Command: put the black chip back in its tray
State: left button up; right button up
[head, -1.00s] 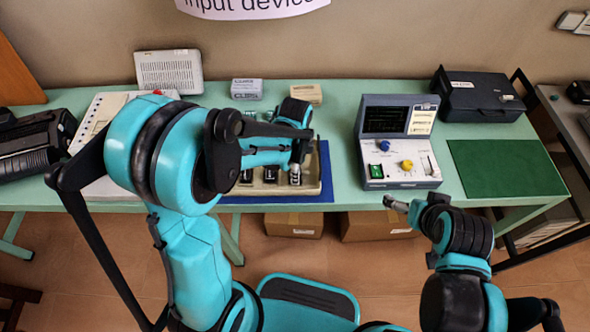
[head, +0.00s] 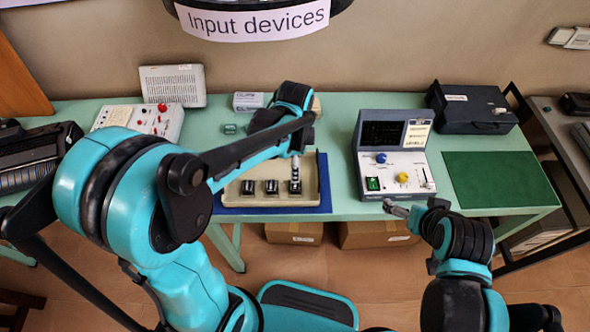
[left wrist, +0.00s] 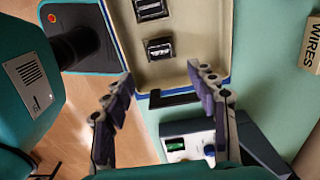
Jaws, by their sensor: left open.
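A beige tray (head: 312,203) holds several dark pieces in a row, at the left (head: 247,187), in the middle (head: 271,187) and at the right (head: 295,187). My left gripper (head: 295,172) points down over the right piece. In the left wrist view that gripper (left wrist: 162,85) is open, with nothing visibly held. Two dark pieces with pale rims show in the tray there, the nearer (left wrist: 158,48) just beyond the fingertips. My right gripper (head: 393,208) is right of the tray, before the table.
The tray sits on a blue mat (head: 322,175). A console (head: 395,160) with knobs stands to the right, then a green mat (head: 495,180) and black case (head: 470,107). Behind the tray are a small green item (head: 230,128) and a grey box (head: 247,101).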

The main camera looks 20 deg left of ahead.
pick_arm(q)
jog(key=s+a+r+n+t, duration=0.4)
jog(key=s+r+n+t, duration=0.3)
jog(key=n, duration=0.7)
jog(key=s+r, duration=0.2)
jog(key=s, duration=0.1)
jog(key=shift+s+a+n, duration=0.15)
jog(key=shift+a+n, duration=0.2)
jog(key=shift+n, duration=0.05)
